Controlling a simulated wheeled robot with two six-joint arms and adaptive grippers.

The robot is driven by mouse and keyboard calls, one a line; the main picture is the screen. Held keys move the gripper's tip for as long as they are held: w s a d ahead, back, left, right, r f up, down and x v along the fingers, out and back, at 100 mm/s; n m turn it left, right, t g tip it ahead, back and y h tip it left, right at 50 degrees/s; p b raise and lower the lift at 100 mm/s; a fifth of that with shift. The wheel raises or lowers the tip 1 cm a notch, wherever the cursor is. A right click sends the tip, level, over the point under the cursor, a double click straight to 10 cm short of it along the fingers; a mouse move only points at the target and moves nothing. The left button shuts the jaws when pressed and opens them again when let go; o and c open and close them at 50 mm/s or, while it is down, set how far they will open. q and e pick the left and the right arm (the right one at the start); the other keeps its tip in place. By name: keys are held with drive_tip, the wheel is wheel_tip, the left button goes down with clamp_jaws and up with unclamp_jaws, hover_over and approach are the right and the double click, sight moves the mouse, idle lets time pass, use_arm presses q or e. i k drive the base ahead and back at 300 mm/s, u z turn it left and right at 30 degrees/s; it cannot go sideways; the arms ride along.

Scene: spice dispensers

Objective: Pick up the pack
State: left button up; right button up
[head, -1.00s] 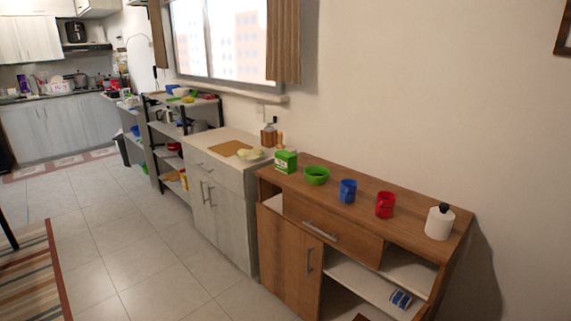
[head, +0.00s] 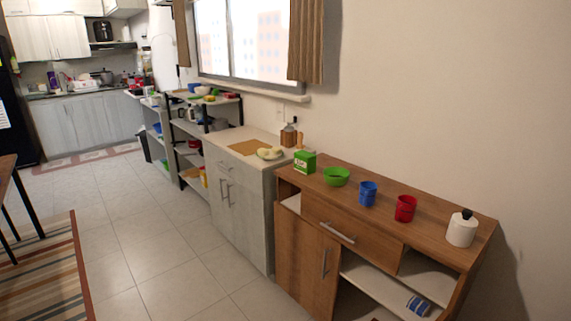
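A small green pack (head: 305,162) with a pale label stands upright at the left end of the brown wooden cabinet's top (head: 440,211). A green bowl (head: 336,176) is just to its right. Neither of my grippers shows in the head view, so whether they are open or shut is hidden.
A blue mug (head: 368,194), a red mug (head: 405,208) and a white jar with a black knob (head: 462,228) stand further right on the cabinet. A pale counter (head: 236,135) adjoins on the left. The tiled floor (head: 190,262) in front is clear; a striped rug (head: 50,270) lies at left.

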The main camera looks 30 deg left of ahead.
sight(305, 162)
drive_tip(key=u, duration=1.95)
drive_tip(key=i, duration=2.35)
drive_tip(key=z, duration=3.4)
drive_tip(key=i, duration=1.35)
drive_tip(key=u, duration=0.3)
